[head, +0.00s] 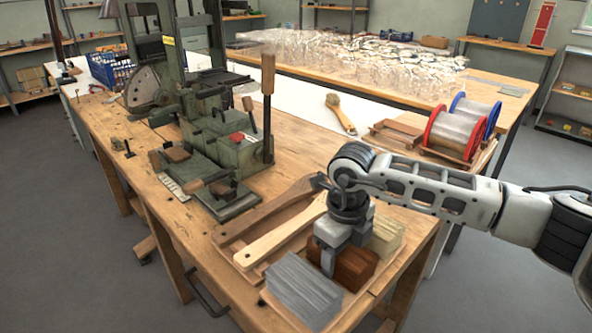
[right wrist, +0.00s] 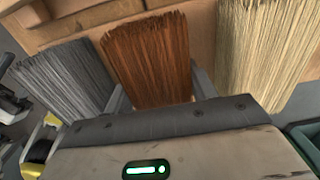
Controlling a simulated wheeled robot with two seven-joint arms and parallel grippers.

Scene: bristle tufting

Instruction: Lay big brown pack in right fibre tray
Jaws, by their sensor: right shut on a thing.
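The big brown pack (head: 356,268), a block of reddish-brown fibre, is near the bench's front right corner, between a grey pack (head: 303,287) and a cream pack (head: 386,236). My right gripper (head: 334,250) points down and is shut on the brown pack. In the right wrist view the brown pack (right wrist: 148,58) sits between the two fingers, with the grey pack (right wrist: 62,78) to its left and the cream pack (right wrist: 268,50) to its right. I cannot tell whether its underside touches the wood below. I cannot make out the right fibre tray. My left gripper is out of view.
Two wooden brush handles (head: 283,230) lie beside the packs. A green tufting machine (head: 215,135) stands on the bench (head: 135,150). Red and blue wire spools (head: 462,128) stand behind my right arm. Clear glassware (head: 370,62) covers much of the back table.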

